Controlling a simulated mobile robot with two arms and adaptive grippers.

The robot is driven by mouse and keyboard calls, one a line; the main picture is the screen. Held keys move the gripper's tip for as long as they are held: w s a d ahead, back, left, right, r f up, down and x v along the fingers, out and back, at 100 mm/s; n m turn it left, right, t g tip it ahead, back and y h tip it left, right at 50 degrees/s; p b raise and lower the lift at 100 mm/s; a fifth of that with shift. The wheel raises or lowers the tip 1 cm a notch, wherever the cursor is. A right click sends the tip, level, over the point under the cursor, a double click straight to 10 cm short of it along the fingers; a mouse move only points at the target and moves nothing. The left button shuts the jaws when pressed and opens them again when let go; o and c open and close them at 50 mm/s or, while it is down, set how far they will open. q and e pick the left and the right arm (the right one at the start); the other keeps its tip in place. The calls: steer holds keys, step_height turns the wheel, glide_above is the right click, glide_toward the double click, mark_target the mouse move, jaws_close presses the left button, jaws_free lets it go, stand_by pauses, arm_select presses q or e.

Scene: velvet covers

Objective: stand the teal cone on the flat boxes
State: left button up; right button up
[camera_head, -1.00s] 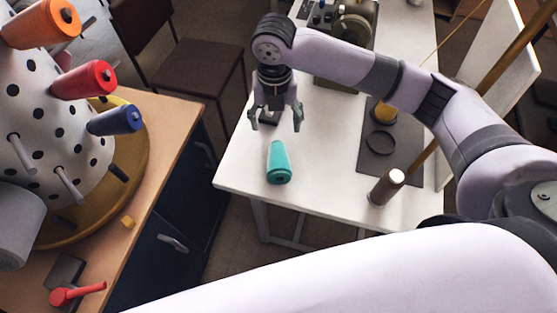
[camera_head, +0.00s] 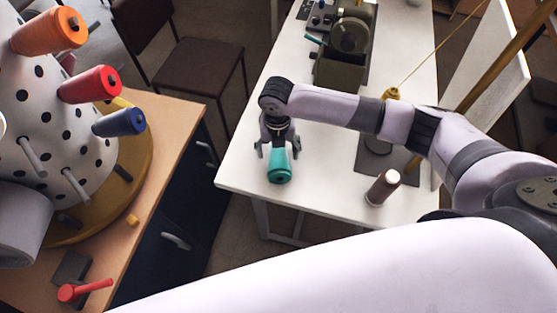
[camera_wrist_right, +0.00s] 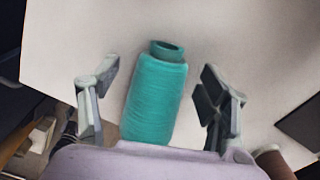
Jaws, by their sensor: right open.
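The teal cone (camera_head: 279,174) is on the white table near its front left corner and appears to lie on its side, one end facing the head camera. My right gripper (camera_head: 278,150) is right above it, with its fingers apart. In the right wrist view, the cone (camera_wrist_right: 155,100) lies between the two open fingers of the gripper (camera_wrist_right: 161,85), with a gap on each side. Its ringed end points away from the wrist. My left gripper is out of view. I cannot make out the flat boxes with certainty.
A brown spool (camera_head: 383,187) with a white top stands right of the cone on the white table (camera_head: 240,170). A machine (camera_head: 340,70) stands farther back. At left, a dotted cone rack (camera_head: 50,120) with coloured spools stands on the wooden cabinet (camera_head: 178,130).

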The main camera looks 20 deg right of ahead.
steer(key=c, duration=1.4)
steer(key=shift+r, duration=0.1)
